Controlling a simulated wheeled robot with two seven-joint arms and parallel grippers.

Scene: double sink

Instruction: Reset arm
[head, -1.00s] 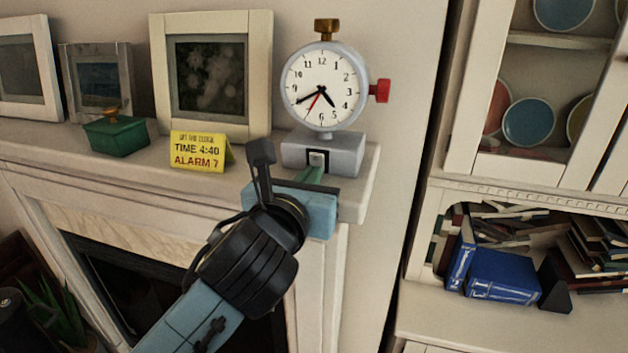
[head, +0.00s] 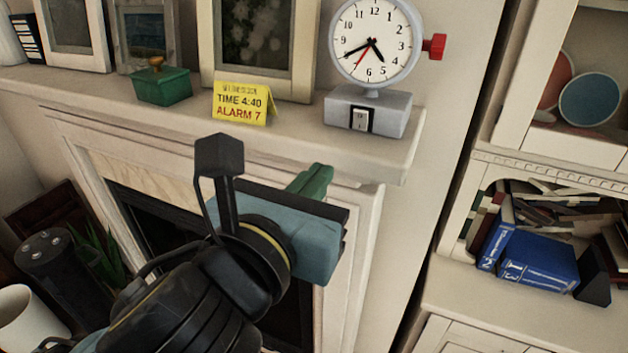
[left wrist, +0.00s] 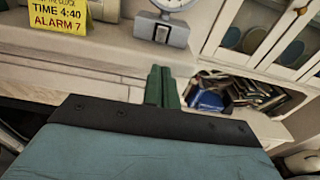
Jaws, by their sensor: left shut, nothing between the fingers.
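My left gripper (head: 314,181) is in the middle of the head view, in front of the mantel and below its top. Its green fingers are shut together with nothing between them. The fingers also show in the left wrist view (left wrist: 161,87), pointing away. A clock (head: 374,42) on a grey base stands on the right end of the mantel, above and apart from the gripper. My right gripper is not in view.
A yellow card (head: 241,102) reading "TIME 4:40 ALARM 7", a green box (head: 161,87) and picture frames stand on the mantel (head: 300,130). A cabinet with blue books (head: 538,262) is at the right. A dark cylinder (head: 62,265) and a plant are at the lower left.

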